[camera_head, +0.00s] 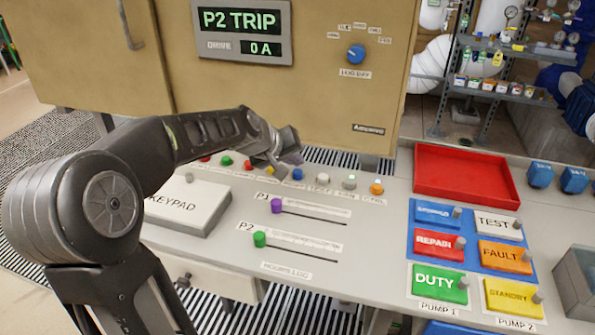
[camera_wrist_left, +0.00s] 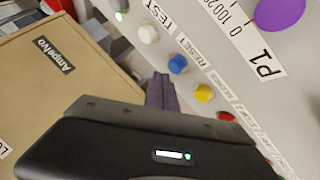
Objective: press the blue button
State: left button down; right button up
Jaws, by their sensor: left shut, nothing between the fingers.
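The blue button (camera_head: 297,174) sits in a row of coloured buttons along the back of the grey console. It also shows in the left wrist view (camera_wrist_left: 178,64), labelled RESET, between a yellow and a white button. My left gripper (camera_head: 290,158) is shut and empty, just behind and above the blue button in the head view. In the left wrist view its closed fingers (camera_wrist_left: 161,88) end beside the blue button, seemingly apart from it. The exact height gap cannot be told. My right gripper is not in view.
The yellow button (camera_wrist_left: 204,93) and white button (camera_wrist_left: 148,33) flank the blue one closely. Purple P1 slider (camera_head: 277,206) and green P2 slider (camera_head: 260,239) stand in front. A keypad box (camera_head: 188,207) lies left, a red tray (camera_head: 467,178) right. A tan cabinet (camera_head: 210,100) rises behind.

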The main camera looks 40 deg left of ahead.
aim_at(295, 173)
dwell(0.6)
pick_arm(q)
jog(key=shift+f+b, duration=0.45)
jog(key=shift+f+b, duration=0.5)
dwell(0.5)
jog(key=shift+r, duration=0.1)
jog(key=shift+r+p, duration=0.75)
jog(key=shift+r, duration=0.1)
jog(key=shift+r+p, duration=2.1)
jog(key=shift+r, duration=0.4)
